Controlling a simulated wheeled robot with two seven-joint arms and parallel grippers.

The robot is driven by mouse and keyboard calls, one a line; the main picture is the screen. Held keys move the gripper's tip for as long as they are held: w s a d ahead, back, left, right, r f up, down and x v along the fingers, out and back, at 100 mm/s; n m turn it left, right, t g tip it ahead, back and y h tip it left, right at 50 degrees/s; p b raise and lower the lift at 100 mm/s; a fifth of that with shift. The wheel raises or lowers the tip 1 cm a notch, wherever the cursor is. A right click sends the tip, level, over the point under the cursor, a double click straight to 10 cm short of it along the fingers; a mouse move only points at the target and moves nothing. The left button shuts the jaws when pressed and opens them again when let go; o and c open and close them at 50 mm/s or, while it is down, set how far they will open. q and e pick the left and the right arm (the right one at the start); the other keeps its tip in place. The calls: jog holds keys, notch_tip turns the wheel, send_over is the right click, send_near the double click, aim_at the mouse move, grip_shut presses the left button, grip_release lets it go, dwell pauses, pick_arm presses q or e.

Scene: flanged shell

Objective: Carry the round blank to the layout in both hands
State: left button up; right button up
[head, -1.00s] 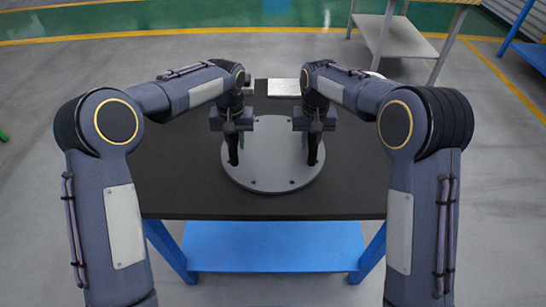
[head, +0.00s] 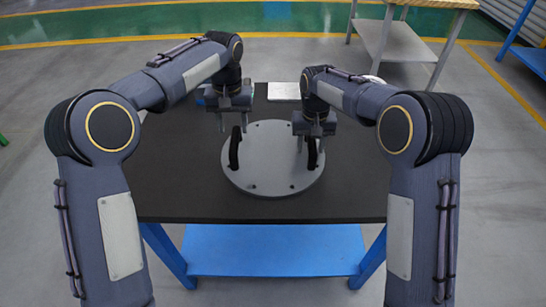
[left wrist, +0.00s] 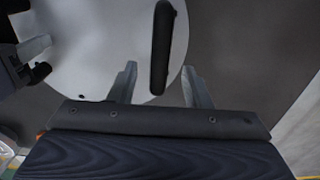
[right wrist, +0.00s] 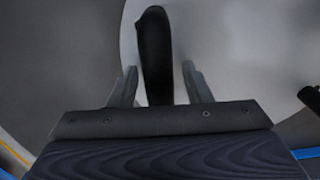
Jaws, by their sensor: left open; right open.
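The round blank (head: 272,165) is a grey disc with small holes near its rim, lying on the dark table. It has two upright black handles, a left one (head: 235,148) and a right one (head: 312,156). My left gripper (head: 232,126) is open and empty, above the left handle; that handle shows beyond its fingers in the left wrist view (left wrist: 162,45). My right gripper (head: 311,143) is open at the right handle, its fingers either side of it; the right wrist view shows that handle (right wrist: 153,50). I cannot tell whether they touch. I cannot make out the layout.
The dark table (head: 180,190) has a blue frame and shelf below (head: 275,248). A pale flat block (head: 284,91) lies at its back. A grey stand (head: 400,40) is beyond.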

pick_arm(q)
notch_tip(320, 180, up, 4)
jog(key=shift+r, duration=0.1)
pick_arm(e)
jog(key=shift+r, duration=0.1)
notch_tip(320, 180, up, 12)
jog(key=shift+f, duration=0.1)
dwell(0.5)
